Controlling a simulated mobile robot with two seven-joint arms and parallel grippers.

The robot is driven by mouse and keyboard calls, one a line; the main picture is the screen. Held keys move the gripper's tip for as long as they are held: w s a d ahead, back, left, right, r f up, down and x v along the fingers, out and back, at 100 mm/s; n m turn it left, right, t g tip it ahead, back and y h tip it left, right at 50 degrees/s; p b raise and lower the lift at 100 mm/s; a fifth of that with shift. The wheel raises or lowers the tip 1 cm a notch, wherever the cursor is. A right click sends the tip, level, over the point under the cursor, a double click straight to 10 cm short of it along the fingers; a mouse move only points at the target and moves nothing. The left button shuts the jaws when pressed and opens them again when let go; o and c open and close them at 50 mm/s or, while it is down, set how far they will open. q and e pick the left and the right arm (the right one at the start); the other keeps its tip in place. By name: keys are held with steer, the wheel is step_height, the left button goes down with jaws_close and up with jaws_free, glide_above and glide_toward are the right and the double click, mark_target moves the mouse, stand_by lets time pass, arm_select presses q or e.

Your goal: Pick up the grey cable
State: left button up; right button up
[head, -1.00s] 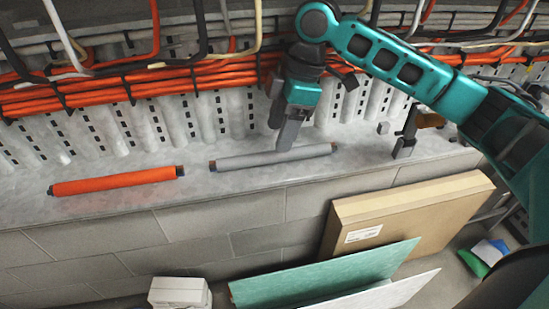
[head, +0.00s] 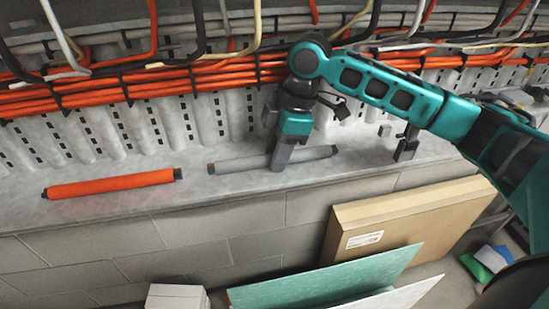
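The grey cable (head: 240,163) is a short straight length with dark ends. It lies on the grey concrete ledge (head: 110,212) in the head view, right of a similar orange cable (head: 110,184). My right gripper (head: 279,160) reaches down from above at the middle of the grey cable, and its fingers cover part of it. The fingers are seen nearly edge-on, so I cannot tell whether they are open or shut on the cable. Both ends of the cable show at either side of the fingers. My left gripper is not in view.
Bundled orange cables (head: 150,82) and loose hanging cables run along the wall behind and above the ledge. A dark upright fitting (head: 405,146) stands on the ledge to the right. A cardboard box (head: 400,222) and a green board (head: 320,283) lean below the ledge.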

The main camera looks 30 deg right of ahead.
steer(key=c, duration=0.5)
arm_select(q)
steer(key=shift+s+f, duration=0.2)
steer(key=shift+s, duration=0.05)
arm_select(e)
jaws_close()
steer(key=shift+r, duration=0.1)
steer(key=shift+s+a+r+p, duration=0.1)
steer(key=shift+s+r+p, duration=0.05)
steer(key=shift+r+p, duration=0.2)
step_height(320, 180, up, 6)
steer(key=shift+r+p, duration=0.2)
steer(key=shift+p, duration=0.6)
arm_select(q)
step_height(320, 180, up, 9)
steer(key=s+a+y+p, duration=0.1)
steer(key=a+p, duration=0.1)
steer(key=p, duration=0.8)
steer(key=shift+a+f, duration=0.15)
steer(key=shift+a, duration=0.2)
arm_select(e)
steer(key=s+a, duration=0.2)
steer(key=s, duration=0.7)
steer(key=s+a, duration=0.3)
steer(key=s, duration=0.7)
